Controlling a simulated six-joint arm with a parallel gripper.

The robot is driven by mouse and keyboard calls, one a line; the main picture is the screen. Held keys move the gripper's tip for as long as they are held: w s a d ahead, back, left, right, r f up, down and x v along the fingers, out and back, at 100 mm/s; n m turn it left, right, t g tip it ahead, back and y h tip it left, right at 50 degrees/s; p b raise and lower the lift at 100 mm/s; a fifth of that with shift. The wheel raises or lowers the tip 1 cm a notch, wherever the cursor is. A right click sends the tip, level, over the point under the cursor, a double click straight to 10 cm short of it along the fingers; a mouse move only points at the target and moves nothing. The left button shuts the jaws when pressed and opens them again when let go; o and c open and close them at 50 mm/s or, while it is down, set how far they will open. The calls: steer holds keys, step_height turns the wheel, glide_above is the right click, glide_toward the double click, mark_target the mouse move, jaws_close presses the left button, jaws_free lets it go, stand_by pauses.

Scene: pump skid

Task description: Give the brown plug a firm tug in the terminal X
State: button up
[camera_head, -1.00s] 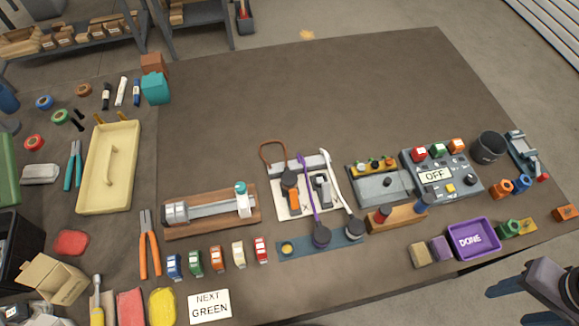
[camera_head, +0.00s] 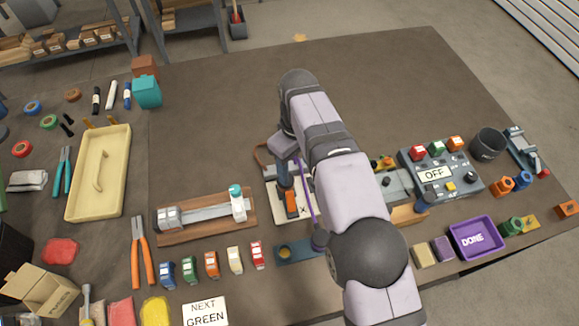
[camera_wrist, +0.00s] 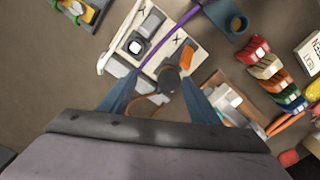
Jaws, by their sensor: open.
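The brown plug is a dark round head (camera_wrist: 171,79) with a brown cord (camera_wrist: 150,106). It sits on the white terminal board (camera_wrist: 133,34), at the end of an orange-marked terminal (camera_wrist: 187,57); an X is printed on the board nearby. My gripper (camera_wrist: 160,76) is open, its blue fingers on either side of the plug, with gaps visible. In the head view my gripper (camera_head: 283,178) is above the plug, which my arm largely hides; part of the brown cord (camera_head: 262,155) shows. The orange terminal part (camera_head: 291,205) is visible there. I cannot tell the fingers' exact height.
A purple cable (camera_wrist: 163,48) crosses the board beside the plug. A wooden slide fixture (camera_head: 205,214) stands left of the board; a control box reading OFF (camera_head: 440,172) stands right. The table behind is clear.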

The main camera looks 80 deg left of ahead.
steer(key=s, duration=0.3)
steer(key=shift+a+f+n, duration=0.2)
steer(key=shift+f+n, duration=0.05)
steer(key=shift+n, duration=0.15)
steer(key=shift+w+f+p, duration=0.15)
steer(key=shift+f+p, duration=1.05)
steer(key=shift+f, duration=2.45)
steer(key=c, duration=1.2)
steer(key=shift+o, duration=0.2)
